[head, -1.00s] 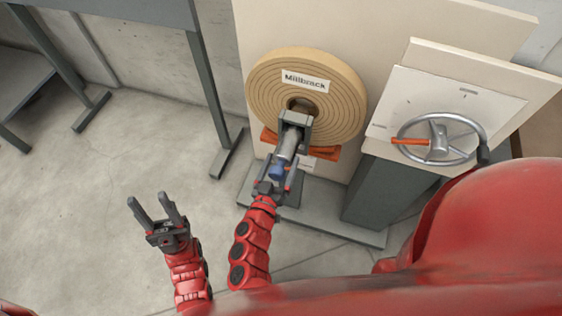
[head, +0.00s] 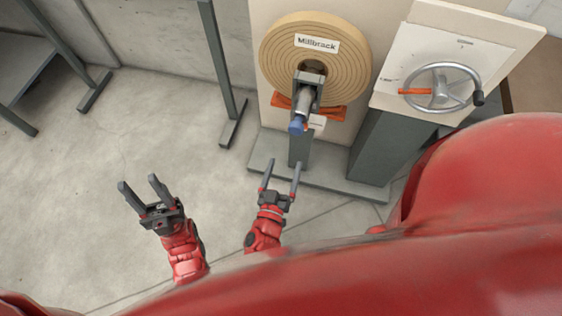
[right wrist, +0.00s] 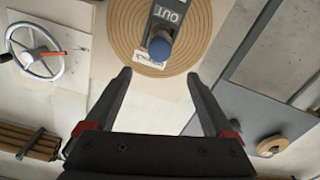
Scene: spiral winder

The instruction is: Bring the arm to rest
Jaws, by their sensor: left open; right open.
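My right gripper (head: 281,176) is open and empty. It stands in front of and below the winder's arm (head: 304,100), apart from it. That arm ends in a blue knob (head: 296,126) and lies across the middle of the tan spiral coil (head: 340,70), which has a "Millbrack" label. In the right wrist view the blue knob (right wrist: 160,46) is beyond the open fingers (right wrist: 160,78), beside the letters "OUT". My left gripper (head: 145,189) is open and empty over the bare floor at the left.
A handwheel (head: 468,82) with an orange piece and a dark handle is on a pale panel at the right. A grey base (head: 345,186) lies below the coil. A grey frame leg (head: 217,65) stands left of it. The floor (head: 110,150) at the left is clear.

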